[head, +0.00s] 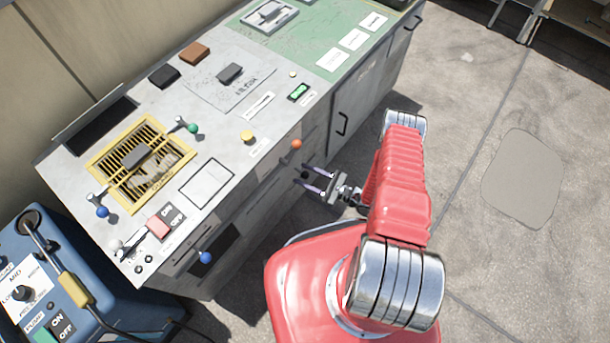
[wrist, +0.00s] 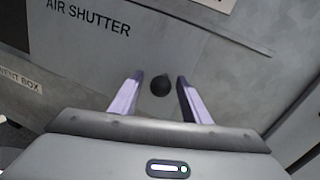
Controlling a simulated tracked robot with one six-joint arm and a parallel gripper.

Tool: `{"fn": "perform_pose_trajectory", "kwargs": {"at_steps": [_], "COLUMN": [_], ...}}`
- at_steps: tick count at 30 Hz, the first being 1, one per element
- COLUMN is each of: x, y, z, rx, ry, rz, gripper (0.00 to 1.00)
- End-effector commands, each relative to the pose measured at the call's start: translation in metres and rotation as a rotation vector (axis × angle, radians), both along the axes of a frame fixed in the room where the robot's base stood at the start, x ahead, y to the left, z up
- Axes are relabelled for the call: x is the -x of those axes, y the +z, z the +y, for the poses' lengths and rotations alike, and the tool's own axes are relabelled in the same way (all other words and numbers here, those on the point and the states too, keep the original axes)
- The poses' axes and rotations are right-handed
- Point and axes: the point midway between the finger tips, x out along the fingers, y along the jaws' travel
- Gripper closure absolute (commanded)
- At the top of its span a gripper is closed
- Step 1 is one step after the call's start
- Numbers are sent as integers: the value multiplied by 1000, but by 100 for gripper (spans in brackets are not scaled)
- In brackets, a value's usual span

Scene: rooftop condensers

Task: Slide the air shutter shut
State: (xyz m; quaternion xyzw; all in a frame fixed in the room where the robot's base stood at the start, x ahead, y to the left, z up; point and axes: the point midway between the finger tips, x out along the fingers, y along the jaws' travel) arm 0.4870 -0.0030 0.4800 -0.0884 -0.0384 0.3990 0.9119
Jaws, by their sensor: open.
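The air shutter shows in the wrist view as a flat grey plate (wrist: 95,58) lettered "AIR SHUTTER", on the front of the grey cabinet (head: 255,200). A round dark knob (wrist: 160,85) stands out between my gripper's fingers, with a gap on each side. My gripper (wrist: 160,82) is open and holds nothing. In the head view my gripper (head: 304,177) points left at the cabinet front, below the orange knob (head: 296,144). The dark knob is hard to make out there. I cannot tell how far the shutter stands open.
A blue knob (head: 205,257) sticks out from the cabinet front. A blue machine (head: 50,285) stands at the lower left. Open concrete floor (head: 470,120) lies to the right.

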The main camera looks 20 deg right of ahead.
Motion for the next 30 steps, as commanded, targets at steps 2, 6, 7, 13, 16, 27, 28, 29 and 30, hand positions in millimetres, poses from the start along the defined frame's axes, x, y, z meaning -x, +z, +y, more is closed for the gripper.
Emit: {"fn": "perform_pose_trajectory", "kwargs": {"at_steps": [2, 6, 7, 13, 16, 27, 28, 29, 30], "x": [-1, 0, 0, 0, 0, 0, 0, 0, 0], "y": [0, 0, 0, 0, 0, 0, 0, 0, 0], "z": [1, 0, 0, 0, 0, 0, 0, 0, 0], "rx": [0, 0, 0, 0, 0, -1, -1, -1, -1], "ry": [0, 0, 0, 0, 0, 0, 0, 0, 0], "rz": [0, 0, 0, 0, 0, 1, 1, 1, 1], "gripper": [57, 57, 57, 70, 77, 100, 100, 100, 100]}}
